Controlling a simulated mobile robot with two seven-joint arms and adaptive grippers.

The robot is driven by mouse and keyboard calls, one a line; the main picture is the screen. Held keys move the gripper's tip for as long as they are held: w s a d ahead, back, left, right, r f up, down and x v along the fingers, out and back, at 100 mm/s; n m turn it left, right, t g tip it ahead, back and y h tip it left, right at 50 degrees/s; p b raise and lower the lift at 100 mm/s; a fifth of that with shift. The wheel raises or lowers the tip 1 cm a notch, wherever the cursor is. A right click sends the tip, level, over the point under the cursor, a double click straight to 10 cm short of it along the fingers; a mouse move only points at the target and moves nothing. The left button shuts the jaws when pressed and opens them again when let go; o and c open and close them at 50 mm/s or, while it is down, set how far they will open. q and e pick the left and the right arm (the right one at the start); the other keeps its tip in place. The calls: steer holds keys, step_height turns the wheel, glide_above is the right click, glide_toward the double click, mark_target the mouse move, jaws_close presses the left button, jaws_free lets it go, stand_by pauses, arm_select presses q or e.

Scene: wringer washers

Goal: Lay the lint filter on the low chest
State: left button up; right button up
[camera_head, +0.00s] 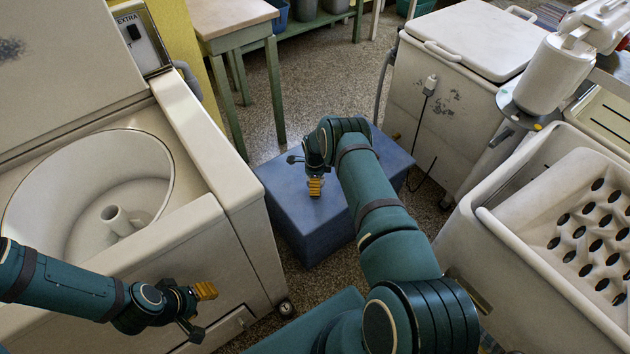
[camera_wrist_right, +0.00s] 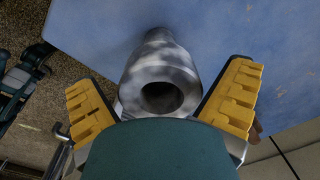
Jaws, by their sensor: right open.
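The low chest (camera_head: 302,220) is a blue box on the floor in the middle of the head view; its blue top (camera_wrist_right: 265,55) fills much of the right wrist view. A shiny grey metal piece with a round hole, seemingly the lint filter (camera_wrist_right: 150,62), is between the yellow finger pads of my right gripper (camera_wrist_right: 165,100), over the blue top. The pads stand apart on either side of it. In the head view my right gripper (camera_head: 306,174) is low over the chest, hiding most of the piece. My left gripper (camera_head: 198,310) is open and empty before the left washer.
A white washer with an open tub (camera_head: 95,190) stands at left. A lidded white machine (camera_head: 470,110) and a white tub with a holed insert (camera_head: 560,245) stand at right. A green-legged table (camera_head: 235,25) is behind. Speckled floor (camera_head: 310,85) is clear behind the chest.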

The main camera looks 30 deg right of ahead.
steer(key=shift+r, duration=0.1)
steer(key=shift+r+p, duration=0.25)
steer(key=shift+p, duration=0.05)
step_height(320, 180, up, 12)
steer(key=p, duration=0.2)
steer(key=shift+f, duration=0.2)
steer(key=shift+s, duration=0.1)
